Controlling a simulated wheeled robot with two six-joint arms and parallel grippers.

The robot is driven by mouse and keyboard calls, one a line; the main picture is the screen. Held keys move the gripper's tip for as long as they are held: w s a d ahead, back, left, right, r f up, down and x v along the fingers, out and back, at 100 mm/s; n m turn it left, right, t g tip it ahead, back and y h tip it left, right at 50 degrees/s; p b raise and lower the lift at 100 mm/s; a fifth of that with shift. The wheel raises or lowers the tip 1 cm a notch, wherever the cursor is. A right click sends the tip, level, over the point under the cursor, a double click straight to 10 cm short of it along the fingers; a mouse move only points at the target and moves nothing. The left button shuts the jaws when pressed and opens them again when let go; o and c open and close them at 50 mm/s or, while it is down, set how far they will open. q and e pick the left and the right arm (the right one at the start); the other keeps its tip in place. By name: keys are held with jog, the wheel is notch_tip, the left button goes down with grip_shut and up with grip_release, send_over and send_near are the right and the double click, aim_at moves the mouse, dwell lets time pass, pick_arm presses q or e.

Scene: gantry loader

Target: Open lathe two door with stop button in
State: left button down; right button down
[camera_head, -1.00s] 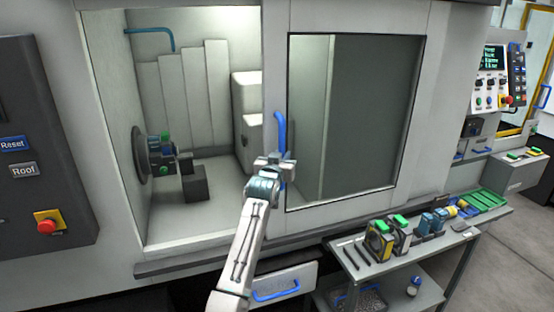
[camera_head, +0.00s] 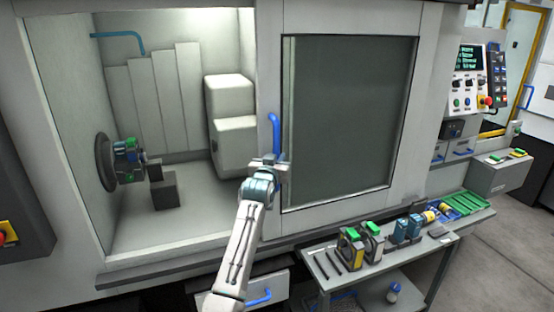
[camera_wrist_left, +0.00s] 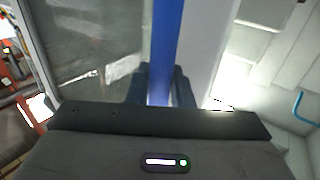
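The lathe door (camera_head: 404,120), with its dark window, stands slid to the right, leaving a wide opening on its left. Its upright blue handle (camera_head: 275,132) is at the door's left edge. My left gripper (camera_head: 268,163) is at the handle's lower part. In the left wrist view the blue handle (camera_wrist_left: 166,45) runs between the two dark fingers (camera_wrist_left: 161,88), which close around it. A red stop button (camera_head: 5,235) on a yellow plate is cut by the left edge. Another red button (camera_head: 485,101) is on the right control panel. I cannot tell whether either is pressed in. My right gripper is out of view.
Inside the opening are a chuck (camera_head: 125,160) and pale blocks (camera_head: 233,140). A grey side table (camera_head: 325,283) with several tools and a green tray (camera_head: 465,203) stands in front at the right. An open drawer with a blue handle (camera_head: 258,298) is below the door.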

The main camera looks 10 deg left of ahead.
pick_arm(q)
jog(key=c, duration=1.4)
grip_release()
jog(key=shift+c, duration=0.2)
jog(key=shift+o, duration=0.5)
jog(key=shift+a, duration=0.1)
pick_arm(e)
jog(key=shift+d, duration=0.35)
pick_arm(q)
jog(key=shift+s, duration=0.1)
